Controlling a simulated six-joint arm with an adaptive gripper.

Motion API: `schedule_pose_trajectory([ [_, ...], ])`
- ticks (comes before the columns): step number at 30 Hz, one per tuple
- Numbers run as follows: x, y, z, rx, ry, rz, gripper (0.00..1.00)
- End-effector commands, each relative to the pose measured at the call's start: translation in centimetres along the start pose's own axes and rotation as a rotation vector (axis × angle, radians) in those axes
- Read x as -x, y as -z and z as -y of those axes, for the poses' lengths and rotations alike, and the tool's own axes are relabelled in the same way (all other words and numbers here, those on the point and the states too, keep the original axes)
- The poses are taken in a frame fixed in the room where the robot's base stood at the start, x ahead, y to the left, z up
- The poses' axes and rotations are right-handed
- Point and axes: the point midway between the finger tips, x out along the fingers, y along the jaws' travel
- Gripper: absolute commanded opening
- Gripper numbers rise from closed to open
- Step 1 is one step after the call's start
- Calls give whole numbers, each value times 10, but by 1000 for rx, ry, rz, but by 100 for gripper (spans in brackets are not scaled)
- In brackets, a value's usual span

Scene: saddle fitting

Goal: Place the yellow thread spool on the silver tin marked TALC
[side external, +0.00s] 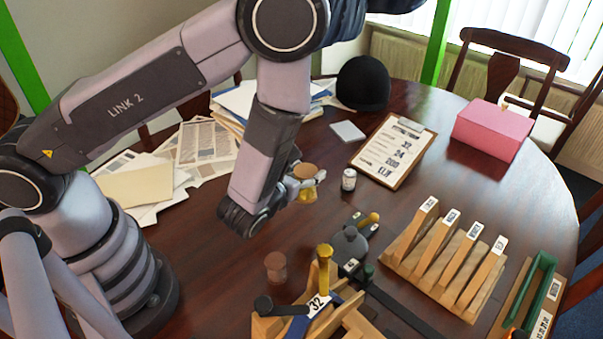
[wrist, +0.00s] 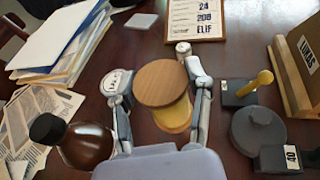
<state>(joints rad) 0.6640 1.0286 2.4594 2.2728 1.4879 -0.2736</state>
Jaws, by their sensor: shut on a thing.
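The yellow thread spool, with a round wooden end on top, is held between the fingers of my gripper (side external: 306,183). Its yellow thread (side external: 308,194) shows below the wood in the side view. In the wrist view the wooden end (wrist: 161,83) hides much of the thread, and my gripper's fingers (wrist: 160,100) press on both sides.
A clipboard (side external: 393,150) lies behind the tin. Papers (side external: 205,143) cover the left. A pink box (side external: 492,130) sits at the far right.

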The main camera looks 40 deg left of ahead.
Motion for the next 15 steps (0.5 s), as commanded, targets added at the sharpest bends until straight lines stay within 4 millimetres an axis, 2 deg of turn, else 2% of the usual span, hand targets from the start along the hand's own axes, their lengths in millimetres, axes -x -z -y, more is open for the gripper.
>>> schedule_pose_trajectory([
  [2,-18,-17,-12,43,-99,8,14],
  [6,-56,-46,-48,132,-374,7,14],
  [12,-90,-71,-97,238,-726,3,14],
  [15,-99,-78,-112,270,-839,2,14],
])
